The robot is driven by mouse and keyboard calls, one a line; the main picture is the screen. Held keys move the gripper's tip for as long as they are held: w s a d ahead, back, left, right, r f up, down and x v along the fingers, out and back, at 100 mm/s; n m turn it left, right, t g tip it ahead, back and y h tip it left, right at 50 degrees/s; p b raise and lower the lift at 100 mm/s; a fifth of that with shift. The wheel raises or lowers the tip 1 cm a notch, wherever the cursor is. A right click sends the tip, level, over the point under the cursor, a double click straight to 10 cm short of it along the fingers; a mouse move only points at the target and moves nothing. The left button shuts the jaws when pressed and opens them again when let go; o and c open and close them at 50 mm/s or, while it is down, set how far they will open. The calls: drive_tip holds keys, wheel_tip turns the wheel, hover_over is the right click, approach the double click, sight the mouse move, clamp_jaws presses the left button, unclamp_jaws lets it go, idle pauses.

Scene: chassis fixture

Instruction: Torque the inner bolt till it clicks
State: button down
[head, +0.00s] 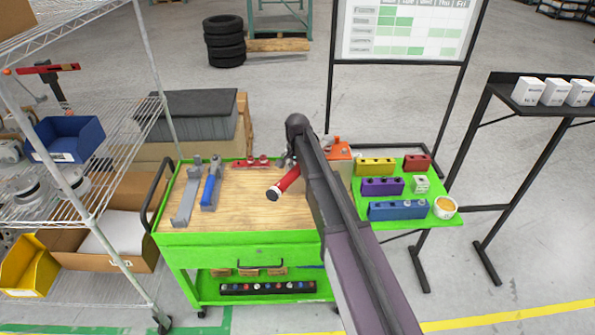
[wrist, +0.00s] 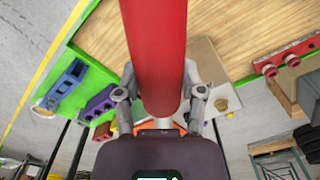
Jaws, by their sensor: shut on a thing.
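My gripper (head: 289,163) is shut on a red cylindrical tool (head: 286,182) with a white end, held tilted above the wooden top of the green cart. In the wrist view the red tool (wrist: 152,50) runs up between the two fingers of my gripper (wrist: 160,94), and its far end is out of frame. A red bar (head: 252,162) with bolt-like knobs lies at the back of the cart top. It also shows at the right of the wrist view (wrist: 290,57), apart from my gripper. I cannot tell which knob is the inner bolt.
A grey holder (head: 187,195) and a blue-and-grey one (head: 211,187) stand on the cart's left. An orange block (head: 340,152) is behind my arm. Yellow (head: 375,167), purple (head: 382,187) and blue (head: 397,210) blocks sit on the right shelf. The front wooden top (head: 240,215) is clear.

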drive_tip(key=shift+r+p, duration=0.4)
drive_tip(key=shift+r, duration=0.05)
idle(0.6)
